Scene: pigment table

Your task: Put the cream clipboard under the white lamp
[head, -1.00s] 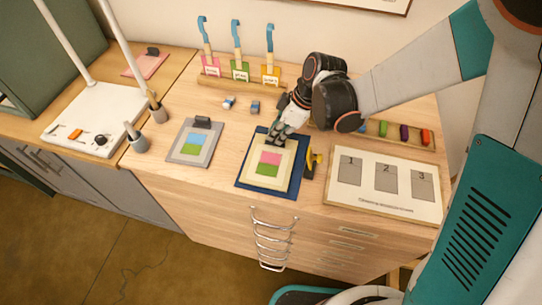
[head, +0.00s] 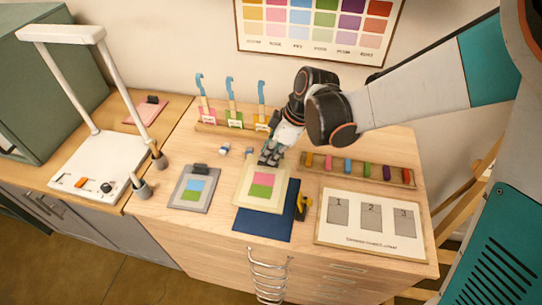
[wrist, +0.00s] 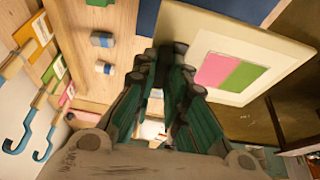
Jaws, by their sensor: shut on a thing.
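The cream clipboard (head: 263,186), with a pink and green patch, is held above the table and partly over a dark blue mat (head: 264,224). My gripper (head: 267,157) is shut on its far edge. In the wrist view, my gripper's fingers (wrist: 172,60) meet the near edge of the cream clipboard (wrist: 278,78). The white lamp (head: 98,172) stands at the left, with a flat base carrying orange and black knobs, two slanted posts and a white top bar (head: 62,33). The visible part of its base is bare.
A grey clipboard (head: 193,203) lies between the mat and lamp. A yellow-black object (head: 303,206) and numbered board (head: 345,238) are right.

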